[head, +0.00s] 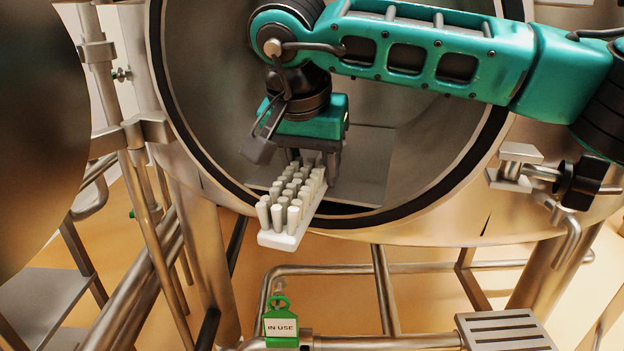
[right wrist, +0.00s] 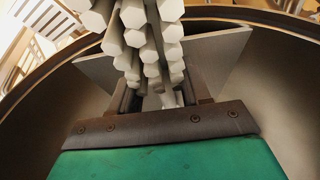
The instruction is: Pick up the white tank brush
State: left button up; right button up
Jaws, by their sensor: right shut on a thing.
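The white tank brush (head: 290,205) has several thick white bristles on a flat white base. It is at the round hopper opening (head: 420,190), with its near end reaching out over the lower rim. My right gripper (head: 316,168) comes down from above and is shut on the far part of the brush. In the right wrist view the brush (right wrist: 148,40) lies between the two fingers of the gripper (right wrist: 163,95), bristle ends toward the camera. The fingers partly hide the brush's far end. My left gripper is not in view.
A flat grey plate (head: 368,165) lies inside the hopper behind the brush. The dark seal rings the opening. A clamp (head: 560,180) sticks out at the right. Pipes and a green "IN USE" tag (head: 281,325) are below. A large round metal door (head: 35,120) stands at the left.

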jog(key=shift+c, duration=0.9)
jog(key=shift+r, duration=0.1)
